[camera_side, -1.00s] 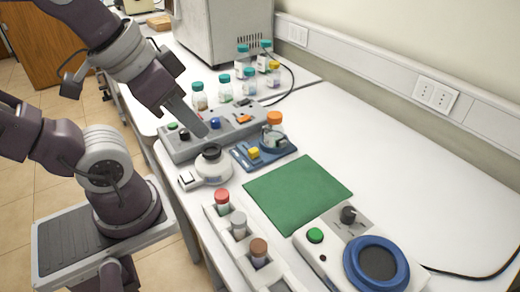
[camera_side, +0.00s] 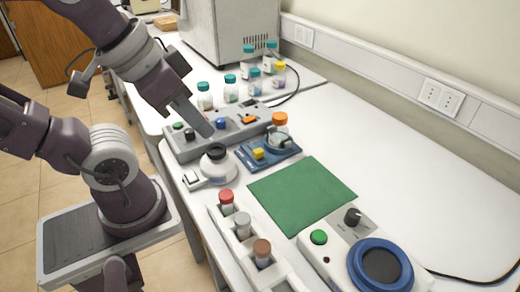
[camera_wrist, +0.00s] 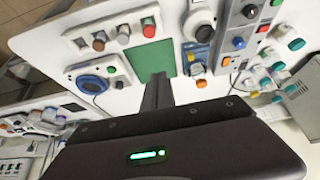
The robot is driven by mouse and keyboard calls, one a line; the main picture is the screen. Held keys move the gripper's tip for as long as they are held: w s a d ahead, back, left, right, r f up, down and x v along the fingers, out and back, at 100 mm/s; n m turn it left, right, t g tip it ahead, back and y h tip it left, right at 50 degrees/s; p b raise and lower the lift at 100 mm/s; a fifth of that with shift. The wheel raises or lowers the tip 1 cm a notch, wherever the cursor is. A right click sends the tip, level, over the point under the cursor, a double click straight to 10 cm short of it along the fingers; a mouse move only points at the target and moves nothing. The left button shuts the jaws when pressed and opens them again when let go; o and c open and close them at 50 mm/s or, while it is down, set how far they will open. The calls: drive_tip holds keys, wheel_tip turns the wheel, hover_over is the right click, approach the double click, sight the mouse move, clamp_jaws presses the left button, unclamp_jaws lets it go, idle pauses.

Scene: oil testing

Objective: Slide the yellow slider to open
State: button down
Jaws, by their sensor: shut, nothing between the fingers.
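The yellow slider (camera_side: 258,153) is a small block on a blue device (camera_side: 283,155) in the side view. An orange-capped jar (camera_side: 279,130) stands on the same device, behind the slider. In the wrist view a small yellow spot, likely the slider (camera_wrist: 191,57), shows on the blue device (camera_wrist: 196,47). My gripper (camera_side: 208,132) is shut and empty. In the side view its tip appears over the grey control panel, left of the slider and apart from it. The shut fingers (camera_wrist: 157,92) point toward the green mat in the wrist view.
The grey panel (camera_side: 183,151) carries knobs and an orange switch (camera_side: 249,120). A white round device (camera_side: 215,165) stands in front. A green mat (camera_side: 302,194), a tube rack (camera_side: 222,219) and a blue-ringed device (camera_side: 381,264) lie nearer. Several capped bottles stand behind. The table's right side is clear.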

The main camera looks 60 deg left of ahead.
drive_tip(key=c, duration=1.9)
unclamp_jaws()
drive_tip(key=shift+c, duration=0.2)
drive_tip(key=o, duration=0.6)
drive_tip(key=shift+g, duration=0.7)
drive_tip(key=w, duration=0.1)
drive_tip(key=w+a, duration=0.1)
drive_tip(key=w, duration=0.2)
drive_tip(key=shift+w+a+f, duration=0.25)
drive_tip(key=shift+w+f, duration=0.05)
drive_tip(key=shift+w, duration=0.1)
drive_tip(key=g, duration=0.4)
hover_over(258, 151)
wheel_tip(258, 151, down, 11)
drive_tip(key=shift+f, duration=0.2)
wheel_tip(258, 151, down, 7)
drive_tip(key=shift+r, duration=0.1)
drive_tip(key=shift+f, duration=0.45)
